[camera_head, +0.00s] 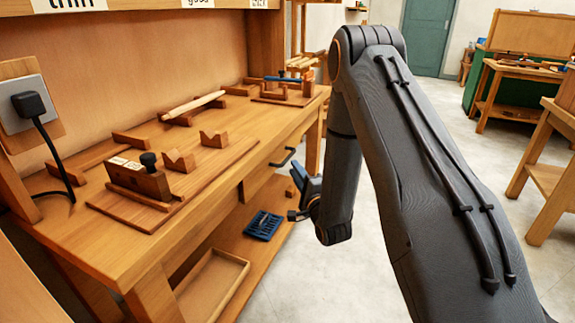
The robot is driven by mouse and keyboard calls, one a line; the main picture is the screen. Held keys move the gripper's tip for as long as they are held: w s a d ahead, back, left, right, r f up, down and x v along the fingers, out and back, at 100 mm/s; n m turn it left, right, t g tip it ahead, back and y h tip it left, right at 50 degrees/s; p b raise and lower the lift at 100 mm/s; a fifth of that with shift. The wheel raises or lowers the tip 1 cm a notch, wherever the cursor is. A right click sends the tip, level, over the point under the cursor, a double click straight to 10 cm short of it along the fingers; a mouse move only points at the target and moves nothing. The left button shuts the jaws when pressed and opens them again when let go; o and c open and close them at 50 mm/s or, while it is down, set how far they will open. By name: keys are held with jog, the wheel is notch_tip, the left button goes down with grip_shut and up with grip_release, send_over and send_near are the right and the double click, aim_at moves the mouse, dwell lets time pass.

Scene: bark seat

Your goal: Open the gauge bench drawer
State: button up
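The wooden bench (98,228) runs along the left. Under its top's front edge is a drawer front (258,182) with a dark bar handle (283,157). The drawer looks shut, flush with the bench front as far as I can see. My gripper (295,196) is just right of and below the handle in the picture, apart from it. It has a blue part above and a dark part below. My own arm and wrist partly hide it, so its opening is unclear. I see nothing held in it.
On the bench top are a wooden board (225,163) with V-blocks, a wooden block with a black knob (140,180) and a pale rod (193,104). The lower shelf holds a blue slotted tray (263,225) and a wooden tray (212,285). Clear floor lies right of the bench.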

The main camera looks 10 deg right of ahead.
aim_at(288, 158)
jog(key=w, duration=0.5)
jog(key=w+a+r, duration=0.1)
jog(key=w, duration=0.1)
jog(key=shift+w, duration=0.25)
grip_shut()
